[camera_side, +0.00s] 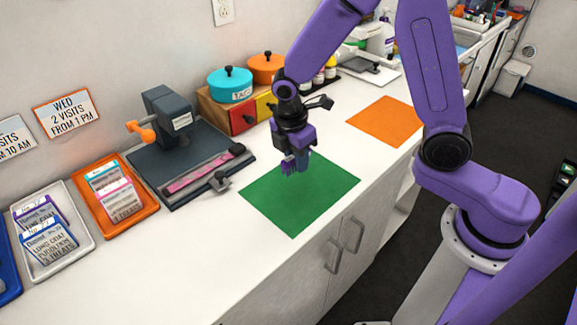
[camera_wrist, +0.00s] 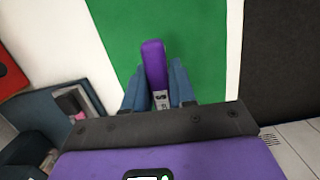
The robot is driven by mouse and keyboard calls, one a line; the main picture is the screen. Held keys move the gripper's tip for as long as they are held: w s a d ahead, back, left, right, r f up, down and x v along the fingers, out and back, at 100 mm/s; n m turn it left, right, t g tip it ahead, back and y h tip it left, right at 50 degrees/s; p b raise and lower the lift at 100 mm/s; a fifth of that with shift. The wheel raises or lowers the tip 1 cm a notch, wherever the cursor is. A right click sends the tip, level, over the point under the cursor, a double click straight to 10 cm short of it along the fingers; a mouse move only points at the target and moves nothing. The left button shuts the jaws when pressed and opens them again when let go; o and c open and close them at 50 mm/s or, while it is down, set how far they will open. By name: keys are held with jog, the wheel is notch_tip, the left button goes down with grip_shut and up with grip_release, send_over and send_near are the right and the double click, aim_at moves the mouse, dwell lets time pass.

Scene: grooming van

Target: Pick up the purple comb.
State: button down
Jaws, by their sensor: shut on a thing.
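The purple comb (camera_wrist: 154,62) is between the two blue-grey fingers of my gripper (camera_wrist: 158,85) in the wrist view, its rounded end pointing away over the green mat. My gripper is shut on it. In the side view my gripper (camera_side: 296,163) points down over the back part of the green mat (camera_side: 297,209). A small purple toothed part of the comb (camera_side: 287,168) shows at the fingertips there. Whether the comb touches the mat is hard to tell.
An orange mat (camera_side: 385,120) lies further right on the white counter. To the left are a dark clamp board (camera_side: 190,145) with a pink strip, an orange tray (camera_side: 143,212) and a white tray (camera_side: 82,245) with cards. Teal (camera_side: 230,84) and orange (camera_side: 266,67) pots stand behind.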

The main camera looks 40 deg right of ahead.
jog(key=s+d+r, duration=0.2)
jog(key=s+r, duration=0.5)
jog(key=s, duration=0.4)
jog(key=shift+s+d, duration=0.2)
jog(key=shift+d, duration=0.2)
